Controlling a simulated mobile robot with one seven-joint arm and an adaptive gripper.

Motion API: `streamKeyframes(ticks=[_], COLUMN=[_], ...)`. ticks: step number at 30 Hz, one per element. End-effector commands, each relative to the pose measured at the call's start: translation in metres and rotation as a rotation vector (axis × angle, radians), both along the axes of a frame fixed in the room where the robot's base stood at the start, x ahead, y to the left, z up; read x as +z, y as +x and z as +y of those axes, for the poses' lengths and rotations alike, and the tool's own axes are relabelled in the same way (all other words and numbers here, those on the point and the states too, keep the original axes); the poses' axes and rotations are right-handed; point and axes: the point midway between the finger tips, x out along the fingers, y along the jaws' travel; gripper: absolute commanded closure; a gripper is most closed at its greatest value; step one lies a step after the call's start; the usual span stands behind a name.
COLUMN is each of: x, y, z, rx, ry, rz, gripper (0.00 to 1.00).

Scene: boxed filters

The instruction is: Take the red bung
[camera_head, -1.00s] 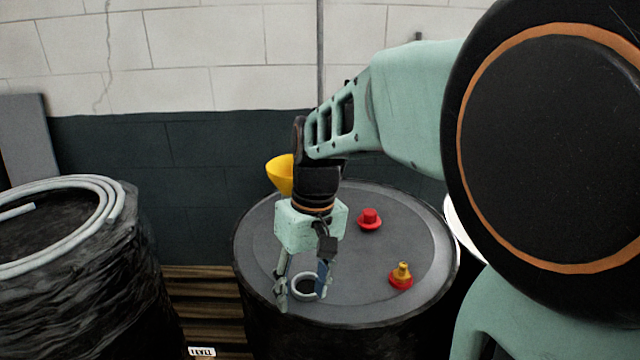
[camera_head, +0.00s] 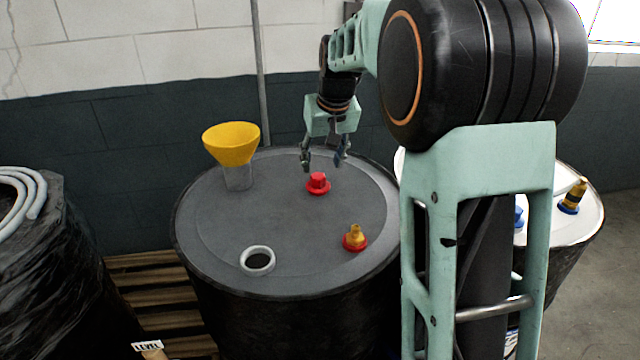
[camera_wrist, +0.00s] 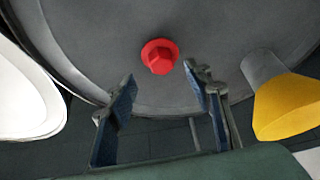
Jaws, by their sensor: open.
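The red bung (camera_head: 318,184) sits on the grey top of a dark drum (camera_head: 215,265), toward its back. It has a flange and a raised knob. My gripper (camera_head: 324,166) is open and empty above the bung and points down. In the wrist view the bung (camera_wrist: 159,56) lies beyond the fingertips, roughly in line with the gap between the two blue-padded fingers (camera_wrist: 160,88). The fingers do not touch it.
A yellow funnel (camera_head: 231,145) stands on the drum's back left. A red and amber fitting (camera_head: 355,238) and an open ringed hole (camera_head: 257,260) are nearer the front. A wall is behind. A white-topped drum (camera_head: 585,215) stands at right.

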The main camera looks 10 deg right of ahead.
Motion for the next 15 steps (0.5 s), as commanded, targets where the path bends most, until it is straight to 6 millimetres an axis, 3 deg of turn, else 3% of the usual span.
streamKeyframes(ticks=[15], x=[-0.056], y=[0.025], z=[0.004], rx=[0.0], ry=[0.001], rz=[0.003], gripper=[0.54])
